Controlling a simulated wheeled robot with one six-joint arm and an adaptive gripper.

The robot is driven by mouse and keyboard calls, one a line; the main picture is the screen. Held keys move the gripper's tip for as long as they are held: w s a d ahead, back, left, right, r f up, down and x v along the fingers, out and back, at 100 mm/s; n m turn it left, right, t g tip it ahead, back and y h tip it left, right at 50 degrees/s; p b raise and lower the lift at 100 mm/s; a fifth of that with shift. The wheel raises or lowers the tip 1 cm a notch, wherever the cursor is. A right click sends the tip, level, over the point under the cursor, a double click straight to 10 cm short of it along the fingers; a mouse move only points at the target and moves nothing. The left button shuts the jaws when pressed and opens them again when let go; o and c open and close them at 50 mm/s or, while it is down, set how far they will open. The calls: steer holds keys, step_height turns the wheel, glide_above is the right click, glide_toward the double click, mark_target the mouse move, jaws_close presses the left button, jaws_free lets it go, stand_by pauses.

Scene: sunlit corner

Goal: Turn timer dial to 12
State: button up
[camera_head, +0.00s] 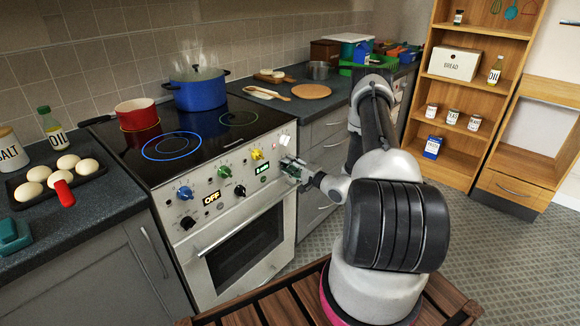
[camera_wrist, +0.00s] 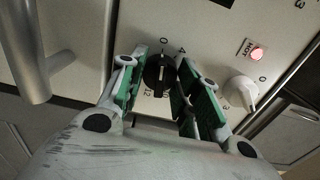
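The timer dial (camera_wrist: 160,72) is a black knob on the pale oven panel, seen in the wrist view between my fingers. The marks 0 and 4 show above it and 12 at its lower left. Its light pointer line runs roughly up and down. My gripper (camera_wrist: 157,66) is open, with one green-padded finger on each side of the dial. A narrow gap shows on the left; contact on the right is unclear. In the head view my gripper (camera_head: 293,170) is at the right end of the oven panel and hides the dial.
In the wrist view a white knob (camera_wrist: 240,92) sits close to the right finger, below a lit HOT lamp (camera_wrist: 257,53). The oven handle (camera_wrist: 30,60) is at left. In the head view the cooktop (camera_head: 195,135) bears a blue pot (camera_head: 200,93) and red pan (camera_head: 137,115).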

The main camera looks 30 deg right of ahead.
steer(key=shift+c, duration=1.4)
steer(key=shift+f+n, duration=0.1)
steer(key=shift+n, duration=15.9)
